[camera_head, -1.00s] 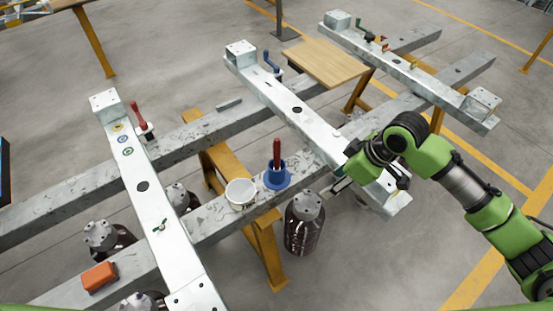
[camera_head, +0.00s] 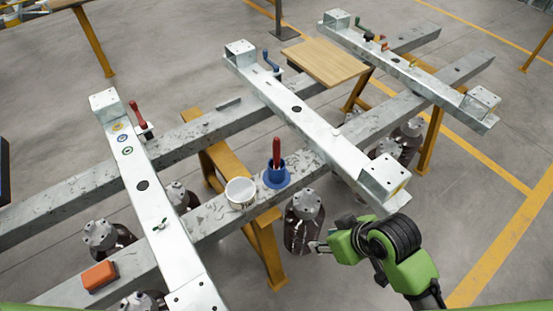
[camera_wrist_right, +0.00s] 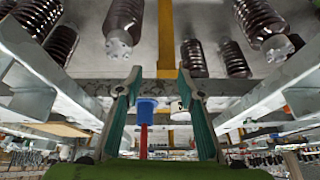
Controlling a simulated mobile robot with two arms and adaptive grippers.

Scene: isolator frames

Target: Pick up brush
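The brush (camera_head: 277,153) stands with its red handle up in a blue holder (camera_head: 277,177) on the front grey beam. In the right wrist view the picture is upside down: the red handle (camera_wrist_right: 144,142) points down from the blue holder (camera_wrist_right: 147,108). My right gripper (camera_head: 318,247) is at the front, below and right of the holder, beside a dark brown insulator. In its wrist view the gripper (camera_wrist_right: 157,82) has its two green fingers wide apart with nothing held, and the brush shows between them, farther off. My left gripper is not in view.
A white pot (camera_head: 240,192) stands left of the holder. An orange block (camera_head: 99,276) lies on the front beam. A pale metal crossbeam (camera_head: 330,150) runs right of the brush. Dark insulators (camera_head: 304,225) hang below the beams, and a yellow trestle (camera_head: 264,250) stands underneath.

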